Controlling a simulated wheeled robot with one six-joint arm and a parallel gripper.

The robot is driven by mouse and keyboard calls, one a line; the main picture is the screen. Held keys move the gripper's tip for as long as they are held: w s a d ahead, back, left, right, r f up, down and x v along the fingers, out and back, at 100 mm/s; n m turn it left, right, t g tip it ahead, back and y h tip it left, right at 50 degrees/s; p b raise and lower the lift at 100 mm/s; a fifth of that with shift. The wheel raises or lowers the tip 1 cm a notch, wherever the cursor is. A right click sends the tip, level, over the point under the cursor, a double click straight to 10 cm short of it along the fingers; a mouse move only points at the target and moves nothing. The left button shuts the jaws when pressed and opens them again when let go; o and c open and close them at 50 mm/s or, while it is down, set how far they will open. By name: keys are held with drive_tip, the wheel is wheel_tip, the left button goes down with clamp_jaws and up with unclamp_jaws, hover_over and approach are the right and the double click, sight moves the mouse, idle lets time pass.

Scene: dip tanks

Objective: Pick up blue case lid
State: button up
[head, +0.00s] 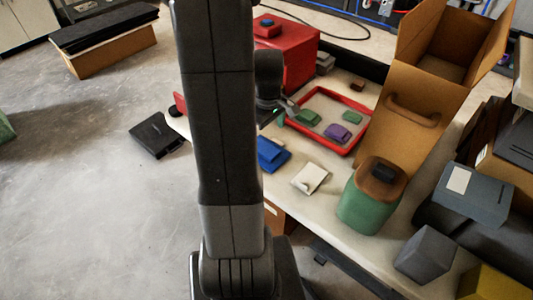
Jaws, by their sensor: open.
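A blue case lid (272,155) lies on the table near its front edge, just right of my arm, which hides its left side. My gripper (284,112) hangs from the dark wrist beside the left rim of the red tray (361,137), above and behind the blue lid. It is open and apart from the lid; its fingers are small and partly hidden.
Green (307,117) and purple (338,132) pieces lie in the tray. A white piece (310,178) lies right of the blue lid. A green canister (371,205) and tall cardboard box (425,95) stand to the right. Open floor lies left.

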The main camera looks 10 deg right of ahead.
sight(266, 149)
drive_tip(key=f, duration=0.7)
drive_tip(key=shift+w+a+f, duration=0.1)
drive_tip(key=shift+w+a, duration=0.05)
drive_tip(key=shift+a, duration=0.15)
drive_tip(key=c, duration=0.7)
